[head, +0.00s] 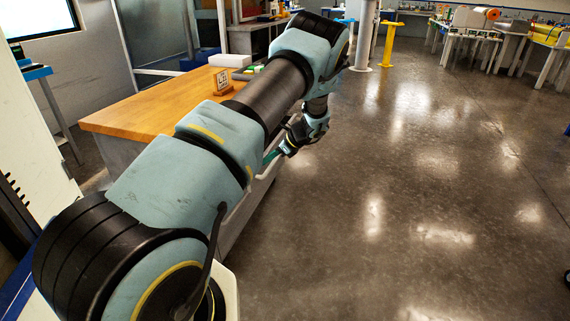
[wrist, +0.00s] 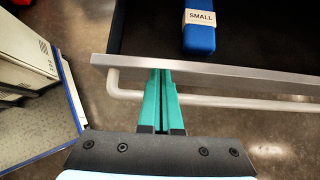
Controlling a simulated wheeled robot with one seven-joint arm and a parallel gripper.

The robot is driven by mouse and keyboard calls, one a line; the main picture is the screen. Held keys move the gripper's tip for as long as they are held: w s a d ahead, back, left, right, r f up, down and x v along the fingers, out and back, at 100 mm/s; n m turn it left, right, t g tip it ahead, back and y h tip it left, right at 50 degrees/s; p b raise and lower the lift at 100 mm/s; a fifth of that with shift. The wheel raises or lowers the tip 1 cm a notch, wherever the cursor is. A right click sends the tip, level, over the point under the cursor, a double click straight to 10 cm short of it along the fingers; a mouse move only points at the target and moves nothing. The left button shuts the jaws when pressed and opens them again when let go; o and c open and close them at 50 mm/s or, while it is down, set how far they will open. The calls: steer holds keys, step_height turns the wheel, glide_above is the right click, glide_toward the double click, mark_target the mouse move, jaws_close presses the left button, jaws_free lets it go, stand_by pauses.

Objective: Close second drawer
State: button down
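The drawer (wrist: 220,69) stands open in the wrist view, with a grey front edge, a dark inside and a white bar handle (wrist: 250,102) along its front. A blue block labelled SMALL (wrist: 199,38) lies inside. My gripper (wrist: 165,73) has its teal fingers together with nothing seen between them. The fingers cross over the handle, and their tips are at the drawer's front edge; whether they touch it I cannot tell. In the head view my gripper (head: 270,158) is beside the bench, and my arm hides most of the drawers. Which drawer this is does not show.
The wooden-topped bench (head: 140,112) carries a small sign (head: 222,80) and other items. Open concrete floor (head: 420,200) lies to the right. A yellow post (head: 390,45) stands farther back. A white cabinet (wrist: 32,55) is at the left in the wrist view.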

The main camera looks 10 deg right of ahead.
steer(key=w+a, duration=0.2)
steer(key=a, duration=0.2)
steer(key=w+a, duration=0.2)
steer(key=a, duration=0.2)
steer(key=w+a+b, duration=0.1)
steer(key=w+a, duration=0.2)
steer(key=a, duration=0.2)
